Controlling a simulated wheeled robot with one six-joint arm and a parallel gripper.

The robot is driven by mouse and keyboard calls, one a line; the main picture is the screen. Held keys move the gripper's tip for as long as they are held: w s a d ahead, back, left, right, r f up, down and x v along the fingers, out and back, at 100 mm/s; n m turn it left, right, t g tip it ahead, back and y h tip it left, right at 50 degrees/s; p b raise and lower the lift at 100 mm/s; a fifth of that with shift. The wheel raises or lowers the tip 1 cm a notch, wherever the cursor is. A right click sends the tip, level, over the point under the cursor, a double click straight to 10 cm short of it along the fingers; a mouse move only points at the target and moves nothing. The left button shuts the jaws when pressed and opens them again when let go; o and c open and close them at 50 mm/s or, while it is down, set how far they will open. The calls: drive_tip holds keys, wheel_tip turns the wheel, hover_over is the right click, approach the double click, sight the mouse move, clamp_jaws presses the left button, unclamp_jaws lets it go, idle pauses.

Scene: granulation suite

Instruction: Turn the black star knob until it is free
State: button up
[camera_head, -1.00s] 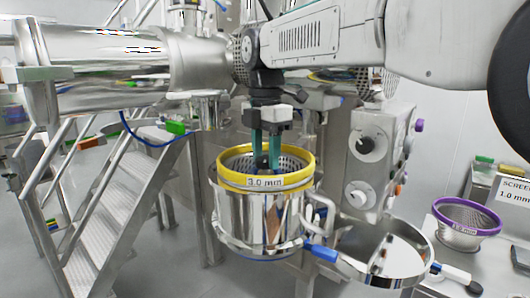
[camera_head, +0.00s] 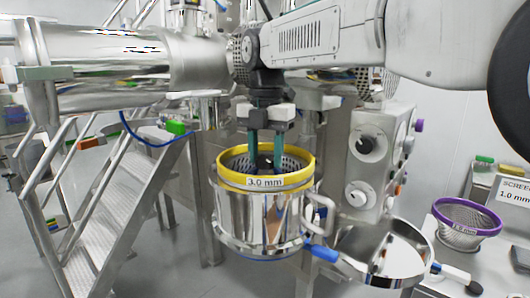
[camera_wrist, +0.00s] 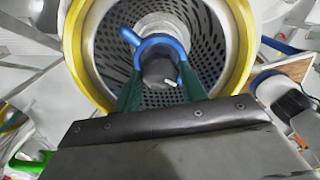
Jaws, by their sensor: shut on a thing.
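The black star knob (camera_head: 264,161) sits in the middle of the yellow-rimmed screen basket (camera_head: 308,163), which is labelled 3.0 mm. In the wrist view it is a dark round piece (camera_wrist: 158,71) with a small white mark. My gripper (camera_head: 265,156) reaches straight down into the basket. Its two green fingers stand on either side of the knob and are shut on it; they also show in the wrist view (camera_wrist: 158,62). A blue curved part (camera_wrist: 155,42) arches around the knob's far side. The knob's lower part is hidden.
The basket sits in a shiny steel housing (camera_head: 240,213). An open round lid (camera_head: 395,255) with a blue handle lies to its right. A control panel (camera_head: 380,150) stands close behind. A purple-rimmed screen (camera_head: 466,218) sits on the right bench. Metal stairs (camera_head: 110,210) are at left.

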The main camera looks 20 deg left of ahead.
sight(266, 159)
drive_tip(key=shift+w+r, duration=0.1)
drive_tip(key=o, duration=1)
wheel_tip(266, 159, up, 8)
drive_tip(key=shift+f, duration=0.15)
